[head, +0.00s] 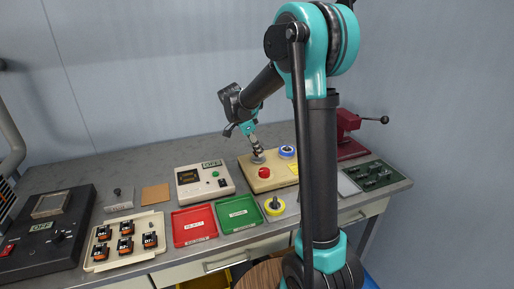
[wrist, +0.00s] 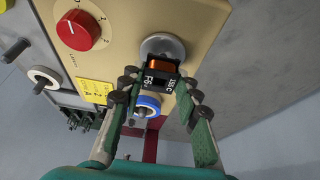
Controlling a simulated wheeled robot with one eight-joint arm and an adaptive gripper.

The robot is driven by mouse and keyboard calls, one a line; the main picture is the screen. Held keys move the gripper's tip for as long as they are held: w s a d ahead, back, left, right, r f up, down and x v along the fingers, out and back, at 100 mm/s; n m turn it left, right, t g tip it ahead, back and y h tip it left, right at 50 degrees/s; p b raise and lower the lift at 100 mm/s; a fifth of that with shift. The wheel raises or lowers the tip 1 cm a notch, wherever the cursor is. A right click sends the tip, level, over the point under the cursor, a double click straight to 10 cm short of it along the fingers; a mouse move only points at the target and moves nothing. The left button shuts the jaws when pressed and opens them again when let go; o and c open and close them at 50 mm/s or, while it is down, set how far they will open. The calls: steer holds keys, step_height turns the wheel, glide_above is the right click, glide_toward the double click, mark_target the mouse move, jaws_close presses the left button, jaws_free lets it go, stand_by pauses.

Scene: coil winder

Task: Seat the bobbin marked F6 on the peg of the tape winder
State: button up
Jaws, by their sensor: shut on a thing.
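The bobbin marked F6 (wrist: 161,67), black with a copper-coloured winding, is between the fingertips of my gripper (wrist: 157,82) in the wrist view. My gripper is shut on it. The tape winder (head: 252,181) is a beige box with a red knob (head: 264,173) and a blue-rimmed roll (head: 287,151). In the head view my gripper (head: 257,152) is low over the back left of the winder. A round grey disc (wrist: 160,42) lies right behind the bobbin in the wrist view. The peg itself is hidden, and I cannot tell whether the bobbin is on it.
A cream tray (head: 95,262) holds several orange-and-black bobbins at the front left. Beside it are a red tray (head: 194,225) and a green tray (head: 238,212). A beige meter (head: 204,182) stands left of the winder.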

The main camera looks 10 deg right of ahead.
steer(key=shift+f, duration=0.7)
steer(key=o, duration=1.2)
steer(key=v, duration=1.2)
